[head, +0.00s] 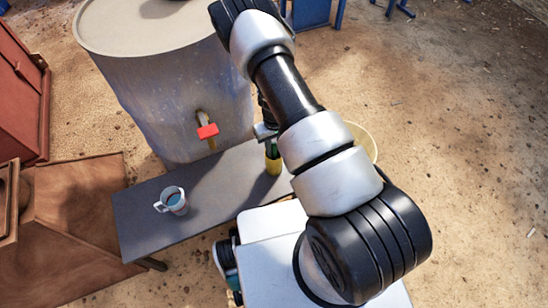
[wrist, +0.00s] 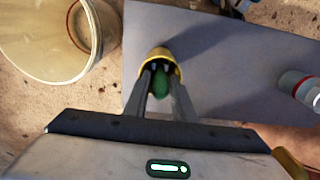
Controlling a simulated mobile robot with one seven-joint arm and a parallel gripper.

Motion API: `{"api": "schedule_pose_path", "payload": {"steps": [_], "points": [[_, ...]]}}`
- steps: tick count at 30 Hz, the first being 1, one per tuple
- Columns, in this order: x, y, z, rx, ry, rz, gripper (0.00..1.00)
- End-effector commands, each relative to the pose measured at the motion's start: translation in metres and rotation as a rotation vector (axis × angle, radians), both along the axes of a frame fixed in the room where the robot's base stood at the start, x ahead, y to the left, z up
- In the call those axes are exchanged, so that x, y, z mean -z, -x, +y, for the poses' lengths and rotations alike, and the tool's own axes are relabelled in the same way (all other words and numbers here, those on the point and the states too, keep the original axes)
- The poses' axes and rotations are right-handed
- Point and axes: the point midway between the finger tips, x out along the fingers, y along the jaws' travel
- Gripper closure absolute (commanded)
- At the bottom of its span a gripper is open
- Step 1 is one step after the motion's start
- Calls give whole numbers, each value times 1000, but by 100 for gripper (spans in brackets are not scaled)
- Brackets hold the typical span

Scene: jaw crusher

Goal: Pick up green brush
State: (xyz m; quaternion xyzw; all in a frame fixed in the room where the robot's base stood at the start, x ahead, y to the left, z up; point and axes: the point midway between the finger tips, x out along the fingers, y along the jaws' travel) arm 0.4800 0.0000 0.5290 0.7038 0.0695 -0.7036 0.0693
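The green brush (wrist: 161,84) stands in a yellow cup (wrist: 153,55) on the grey bench. In the head view the brush (head: 272,149) shows as a small green bit above the yellow cup (head: 273,166), just below my gripper (head: 267,134). In the wrist view my gripper (wrist: 161,80) has its two fingers close together, one on each side of the brush, with the tips at the cup's mouth. The fingers look shut on the brush. Its lower part is hidden inside the cup.
The grey bench (head: 215,195) also holds a white mug (head: 173,200) to the left. A large barrel (head: 185,100) with a red-handled tap (head: 207,131) stands behind it. A pale yellow bucket (head: 363,140) is on the ground at right. Wooden furniture (head: 75,225) stands at left.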

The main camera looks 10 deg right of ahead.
Motion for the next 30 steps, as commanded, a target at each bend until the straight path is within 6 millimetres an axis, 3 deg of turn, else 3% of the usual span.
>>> {"api": "schedule_pose_path", "payload": {"steps": [3, 7, 14, 18, 30], "points": [[20, 0, 0, -1, 1, 1, 77], [28, 0, 0, 0, 1, 1, 77], [28, -1, 0, 0, 1, 0, 77], [28, -1, 0, 0, 1, 0, 100], [22, -1, 0, 0, 0, -1, 100]]}}
